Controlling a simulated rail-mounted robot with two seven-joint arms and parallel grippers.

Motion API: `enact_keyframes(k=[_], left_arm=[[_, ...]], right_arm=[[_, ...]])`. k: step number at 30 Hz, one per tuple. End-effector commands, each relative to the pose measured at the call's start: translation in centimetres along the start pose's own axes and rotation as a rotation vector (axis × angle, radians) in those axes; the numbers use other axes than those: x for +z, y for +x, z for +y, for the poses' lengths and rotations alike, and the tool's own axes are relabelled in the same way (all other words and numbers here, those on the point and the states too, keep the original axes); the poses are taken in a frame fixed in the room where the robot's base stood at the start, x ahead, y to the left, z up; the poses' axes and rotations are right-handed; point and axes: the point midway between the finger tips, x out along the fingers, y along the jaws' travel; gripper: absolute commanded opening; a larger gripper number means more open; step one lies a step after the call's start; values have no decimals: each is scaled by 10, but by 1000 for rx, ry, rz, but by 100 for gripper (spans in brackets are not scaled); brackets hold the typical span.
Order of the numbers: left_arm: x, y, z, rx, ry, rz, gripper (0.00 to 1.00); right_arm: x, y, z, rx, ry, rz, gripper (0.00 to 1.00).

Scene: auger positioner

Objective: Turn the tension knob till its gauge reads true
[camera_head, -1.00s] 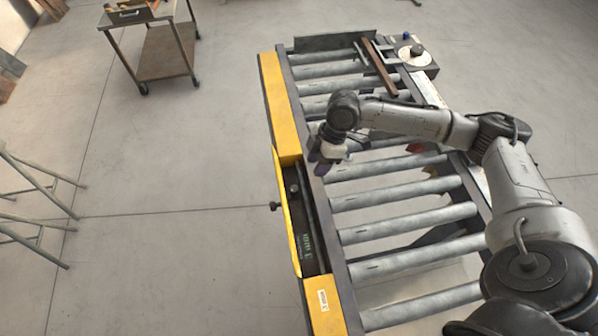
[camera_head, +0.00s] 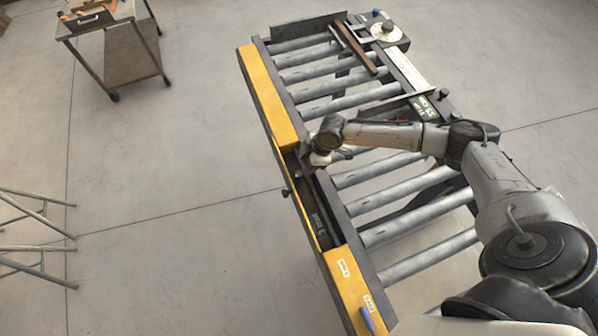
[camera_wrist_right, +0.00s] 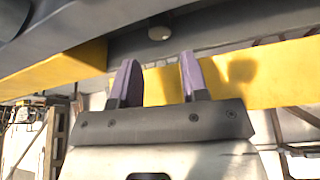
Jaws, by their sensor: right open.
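My right gripper (camera_head: 318,158) is over the yellow side rail of the roller conveyor, by the upper end of an open slot (camera_head: 316,205). In the right wrist view its two purple fingers (camera_wrist_right: 160,78) are apart with nothing between them. A small round knob (camera_wrist_right: 159,32) shows just beyond the fingertips there, apart from them. In the head view a small dark knob (camera_head: 284,192) sticks out at the rail's outer side; I cannot tell if it is the same one. Green markings (camera_head: 318,223) show inside the slot, but no gauge reading is legible. My left gripper is not in view.
The roller conveyor (camera_head: 340,102) fills the middle, with a brown bar (camera_head: 355,47) and a round dial (camera_head: 384,31) at its far end. A blue item (camera_head: 368,320) is on the near yellow cover. A cart (camera_head: 133,55) stands far left.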

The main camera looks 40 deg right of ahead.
Motion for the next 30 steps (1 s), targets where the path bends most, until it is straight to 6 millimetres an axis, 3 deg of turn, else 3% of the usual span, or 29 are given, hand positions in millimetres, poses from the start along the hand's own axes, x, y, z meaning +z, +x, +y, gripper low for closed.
enact_keyframes(k=[6,12,28,30], left_arm=[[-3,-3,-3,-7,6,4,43],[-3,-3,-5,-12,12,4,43],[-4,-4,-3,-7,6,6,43],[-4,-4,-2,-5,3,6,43]], right_arm=[[-1,37,0,-2,2,0,41],[0,60,0,-1,1,-1,41],[0,72,0,0,0,-1,41],[0,72,0,0,1,-1,35]])
